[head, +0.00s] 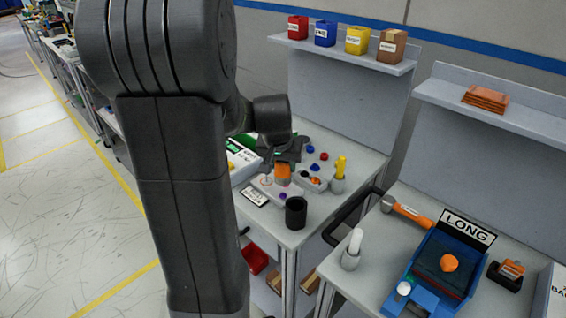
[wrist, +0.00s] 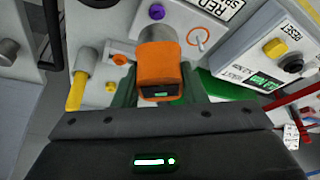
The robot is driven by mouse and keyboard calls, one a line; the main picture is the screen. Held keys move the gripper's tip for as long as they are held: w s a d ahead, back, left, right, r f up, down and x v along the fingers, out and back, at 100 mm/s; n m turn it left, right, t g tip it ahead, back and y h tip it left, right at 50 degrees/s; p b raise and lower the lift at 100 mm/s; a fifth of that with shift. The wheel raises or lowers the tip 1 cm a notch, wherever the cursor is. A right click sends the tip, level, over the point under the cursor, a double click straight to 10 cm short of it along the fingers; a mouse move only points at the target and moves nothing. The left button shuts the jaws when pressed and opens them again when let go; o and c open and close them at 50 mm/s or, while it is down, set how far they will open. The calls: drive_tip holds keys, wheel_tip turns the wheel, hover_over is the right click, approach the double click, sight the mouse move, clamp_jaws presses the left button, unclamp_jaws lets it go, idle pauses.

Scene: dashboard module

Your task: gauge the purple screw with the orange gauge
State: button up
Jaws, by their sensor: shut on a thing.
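My gripper (wrist: 160,88) is shut on the orange gauge (wrist: 160,66), an orange body with a small dark display and a grey cylindrical end. In the head view the orange gauge (head: 283,172) hangs under my gripper (head: 284,161), over a light grey block on the middle table. The purple screw (wrist: 156,12) shows in the wrist view just beyond the gauge's grey end. In the head view the purple screw (head: 283,196) sits near the front of the block, below the gauge. Gauge and screw look apart; the exact gap is unclear.
A black cup (head: 296,212) stands in front right of the block. A yellow-handled tool (head: 340,166) stands in a grey holder to the right. A white box with a green screen (wrist: 265,83) is close on the right in the wrist view. Several coloured knobs lie behind.

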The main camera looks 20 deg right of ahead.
drive_tip(key=shift+f+b, duration=2.3)
drive_tip(key=shift+f, duration=0.65)
drive_tip(key=shift+f+b, duration=0.4)
drive_tip(key=shift+b, duration=0.05)
drive_tip(key=o, duration=1.1)
drive_tip(key=shift+r, duration=0.1)
drive_tip(key=v, duration=1.3)
drive_tip(key=shift+a+r+p, duration=0.2)
drive_tip(key=shift+r+p, duration=0.1)
drive_tip(key=shift+p, duration=0.1)
drive_tip(key=shift+s, duration=0.1)
drive_tip(key=x, duration=1.4)
drive_tip(key=shift+d+b, duration=0.1)
drive_tip(key=shift+b, duration=0.25)
drive_tip(key=shift+s+r, duration=0.1)
drive_tip(key=shift+r, duration=0.05)
